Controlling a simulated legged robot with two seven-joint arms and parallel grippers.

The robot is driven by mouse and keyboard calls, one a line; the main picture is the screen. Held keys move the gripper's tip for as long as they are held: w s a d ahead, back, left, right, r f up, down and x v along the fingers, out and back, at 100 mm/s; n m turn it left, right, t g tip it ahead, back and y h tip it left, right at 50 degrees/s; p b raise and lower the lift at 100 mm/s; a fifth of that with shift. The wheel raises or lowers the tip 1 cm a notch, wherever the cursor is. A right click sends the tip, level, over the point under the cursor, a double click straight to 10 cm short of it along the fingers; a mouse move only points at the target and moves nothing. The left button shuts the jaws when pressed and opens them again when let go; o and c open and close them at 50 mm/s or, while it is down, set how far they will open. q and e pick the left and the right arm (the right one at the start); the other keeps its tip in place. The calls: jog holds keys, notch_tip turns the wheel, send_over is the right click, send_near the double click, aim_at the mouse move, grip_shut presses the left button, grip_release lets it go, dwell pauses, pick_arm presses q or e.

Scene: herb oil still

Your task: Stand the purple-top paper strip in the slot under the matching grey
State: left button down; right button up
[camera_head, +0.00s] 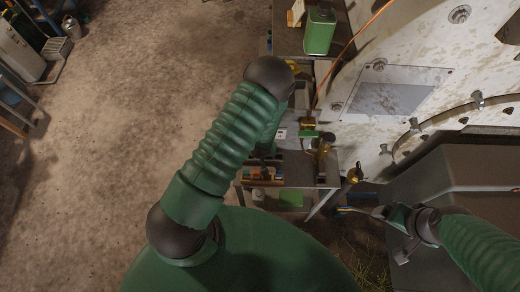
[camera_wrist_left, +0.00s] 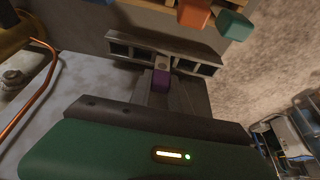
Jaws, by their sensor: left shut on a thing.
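My left gripper (camera_wrist_left: 176,96) is shut on the purple-top paper strip (camera_wrist_left: 161,78), whose purple end shows between the fingers in the left wrist view. The strip's lower part is hidden. Just beyond the fingertips is a grey slotted rack (camera_wrist_left: 122,49) with several dark openings on either side of the strip. I cannot tell whether the strip is inside a slot. In the head view my arm hides the left gripper. My right gripper (camera_head: 372,211) is at the lower right, away from the rack; its jaws are too small to read.
Orange (camera_wrist_left: 194,13) and teal (camera_wrist_left: 235,25) blocks hang at the top of the left wrist view, near the rack. A small table (camera_head: 329,176) stands below the large pale machine (camera_head: 425,65). A green can (camera_head: 320,30) stands at the back.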

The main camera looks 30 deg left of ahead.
pick_arm(q)
jog(key=shift+f, duration=0.35)
jog(key=c, duration=1.1)
grip_release()
jog(key=shift+c, duration=0.2)
jog(key=b+v, duration=0.1)
jog(key=v, duration=1.6)
jog(key=s+d+m+b, duration=0.1)
jog(key=m+b, duration=0.1)
jog(key=b, duration=0.2)
jog(key=s+d+f+m+h+b, duration=0.1)
jog(key=m+b, duration=0.1)
jog(key=b, duration=0.2)
jog(key=s+d+m+g+h+b, duration=0.1)
jog(key=m+b, duration=0.1)
jog(key=b, duration=0.2)
jog(key=shift+s+d+f, duration=0.15)
jog(key=shift+s+d, duration=0.1)
jog(key=shift+s, duration=0.15)
